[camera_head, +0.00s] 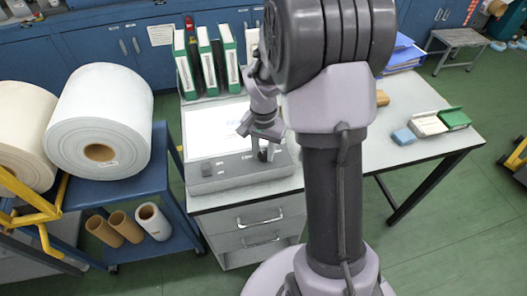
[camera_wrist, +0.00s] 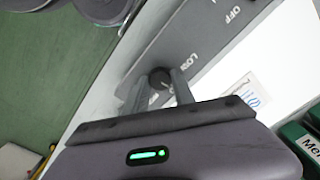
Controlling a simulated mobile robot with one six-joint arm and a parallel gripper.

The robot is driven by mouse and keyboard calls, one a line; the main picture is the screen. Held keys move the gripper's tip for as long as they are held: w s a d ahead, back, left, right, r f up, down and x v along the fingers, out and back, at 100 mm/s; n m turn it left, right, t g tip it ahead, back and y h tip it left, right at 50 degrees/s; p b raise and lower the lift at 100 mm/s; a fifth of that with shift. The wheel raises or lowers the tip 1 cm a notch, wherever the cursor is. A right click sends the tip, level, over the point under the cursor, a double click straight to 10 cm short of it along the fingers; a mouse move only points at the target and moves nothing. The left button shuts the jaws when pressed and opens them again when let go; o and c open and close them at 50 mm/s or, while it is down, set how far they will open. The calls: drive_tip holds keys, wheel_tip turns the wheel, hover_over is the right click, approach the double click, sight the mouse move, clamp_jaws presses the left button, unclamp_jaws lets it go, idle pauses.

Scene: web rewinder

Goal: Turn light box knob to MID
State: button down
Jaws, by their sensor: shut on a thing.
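The light box has a grey front panel (camera_head: 240,175) and a bright white top (camera_head: 215,130), and it sits on the desk. The round dark knob (camera_wrist: 160,77) stands on this panel near the LOW mark. My gripper (camera_wrist: 158,88) is shut on the knob, with one finger on each side. In the head view my gripper (camera_head: 264,150) reaches down to the panel's right part. Which mark the knob points to I cannot tell.
White-and-green binders (camera_head: 205,60) stand behind the light box. A blue cart (camera_head: 150,185) with large rolls (camera_head: 98,110) stands close on the left. Small boxes (camera_head: 430,124) lie on the desk's right side. Green floor is open at the right.

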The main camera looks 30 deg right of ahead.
sight(263, 155)
drive_tip(key=shift+m, duration=0.6)
drive_tip(key=c, duration=1.1)
unclamp_jaws()
drive_tip(key=shift+o, duration=0.2)
wheel_tip(263, 155, up, 17)
drive_tip(key=p, duration=0.6)
drive_tip(key=shift+r, duration=0.2)
